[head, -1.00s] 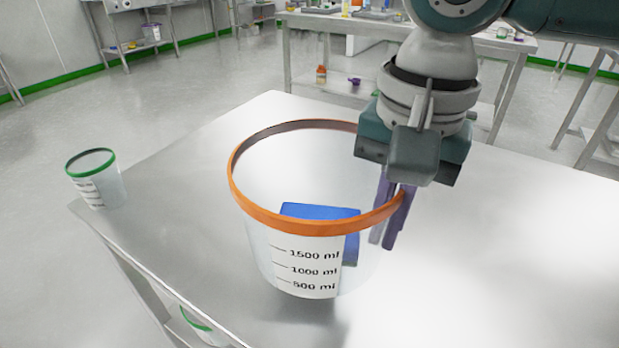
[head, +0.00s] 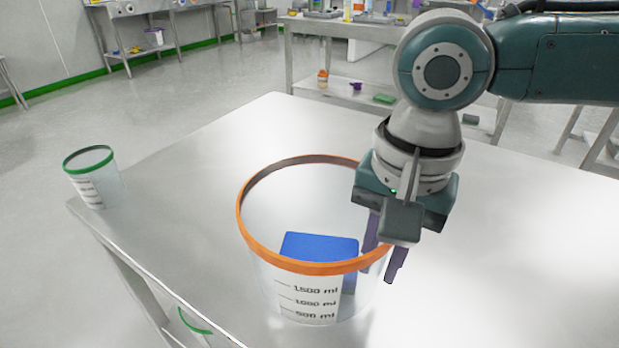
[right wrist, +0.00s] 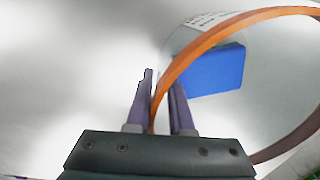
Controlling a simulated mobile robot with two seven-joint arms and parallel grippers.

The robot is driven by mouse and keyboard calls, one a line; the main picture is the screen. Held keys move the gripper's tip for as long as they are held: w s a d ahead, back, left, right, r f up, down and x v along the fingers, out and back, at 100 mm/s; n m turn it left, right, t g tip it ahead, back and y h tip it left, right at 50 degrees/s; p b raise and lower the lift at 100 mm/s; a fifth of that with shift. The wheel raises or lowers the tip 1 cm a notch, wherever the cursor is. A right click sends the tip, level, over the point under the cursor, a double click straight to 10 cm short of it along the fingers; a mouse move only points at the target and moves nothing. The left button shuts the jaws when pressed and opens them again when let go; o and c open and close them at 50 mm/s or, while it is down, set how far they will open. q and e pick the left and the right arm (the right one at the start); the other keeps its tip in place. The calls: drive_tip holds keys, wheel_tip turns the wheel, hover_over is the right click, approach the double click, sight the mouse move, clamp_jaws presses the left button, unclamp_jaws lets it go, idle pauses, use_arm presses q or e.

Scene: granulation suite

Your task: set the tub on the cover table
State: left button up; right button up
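The tub (head: 308,298) is a clear bucket with an orange rim and volume marks, and a blue block (head: 320,247) is inside it. It stands upright on the bright steel table (head: 520,270), near its front edge. My right gripper (head: 380,264) is at the tub's right rim, pointing down. In the right wrist view its two purple fingers (right wrist: 162,82) stand apart, one on each side of the orange rim (right wrist: 205,42), with a gap showing. The blue block also shows there (right wrist: 215,72). My left gripper is not in view.
A smaller clear tub with a green rim (head: 93,178) stands at the table's left corner. Another green-rimmed container (head: 195,322) is below the tabletop. The table's back and right are clear. A far bench (head: 330,27) holds assorted items.

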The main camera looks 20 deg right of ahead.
drive_tip(key=shift+o, duration=0.7)
wheel_tip(320, 180, up, 12)
drive_tip(key=p, duration=0.3)
drive_tip(key=shift+s+d+r+p, duration=0.15)
drive_tip(key=shift+d+p, duration=0.05)
drive_tip(key=shift+p, duration=0.2)
